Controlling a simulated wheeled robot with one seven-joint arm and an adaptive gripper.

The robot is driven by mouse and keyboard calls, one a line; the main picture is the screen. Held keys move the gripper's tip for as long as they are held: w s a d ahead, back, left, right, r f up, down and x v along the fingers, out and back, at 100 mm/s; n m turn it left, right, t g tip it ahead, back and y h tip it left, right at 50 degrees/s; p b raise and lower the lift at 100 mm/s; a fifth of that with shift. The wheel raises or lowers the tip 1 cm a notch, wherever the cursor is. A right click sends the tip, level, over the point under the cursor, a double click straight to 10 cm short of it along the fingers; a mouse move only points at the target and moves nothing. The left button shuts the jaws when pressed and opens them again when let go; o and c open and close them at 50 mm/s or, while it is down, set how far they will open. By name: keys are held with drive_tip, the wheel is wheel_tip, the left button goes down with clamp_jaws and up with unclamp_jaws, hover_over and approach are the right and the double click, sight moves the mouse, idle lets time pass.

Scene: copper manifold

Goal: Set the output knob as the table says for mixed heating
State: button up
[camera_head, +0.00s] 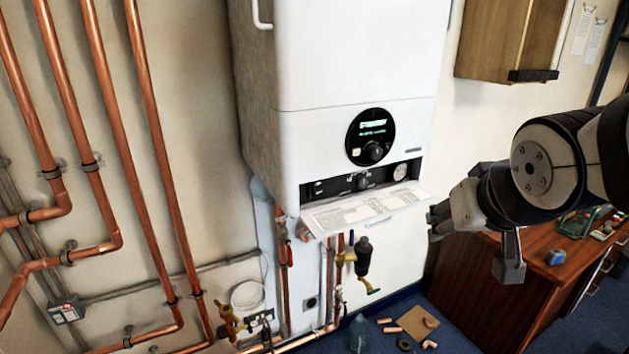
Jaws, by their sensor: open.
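A white boiler (350,60) hangs on the wall. Its round black display (371,128) shows lit green text, the top line apparently "STANDBY", with a dark knob (375,151) at its lower part. A recessed strip below holds another dark knob (363,182) and a small round gauge (400,172). I cannot read which is the output knob or their settings. A fold-down flap (365,210) carries printed tables, too small to read. My gripper (472,235) is open and empty, right of the flap and apart from it.
Copper pipes (110,120) run along the left wall, with valves (365,262) below the boiler. A wooden cabinet (508,38) hangs upper right. A wooden desk (480,290) stands lower right. Loose fittings and cardboard (417,322) lie on the floor. Space before the boiler front looks clear.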

drive_tip(key=w+d+f+t, duration=0.2)
drive_tip(key=w, duration=0.4)
drive_tip(key=w+d+f+t, duration=0.1)
drive_tip(key=w+f+t, duration=0.1)
drive_tip(key=w, duration=0.5)
drive_tip(key=t+y+b, duration=0.2)
drive_tip(key=t+y, duration=0.2)
drive_tip(key=y, duration=0.5)
approach(364, 185)
drive_tip(key=shift+m, duration=0.4)
drive_tip(key=x, duration=0.8)
drive_tip(key=shift+r+p, duration=0.1)
drive_tip(key=shift+p, duration=0.3)
clamp_jaws()
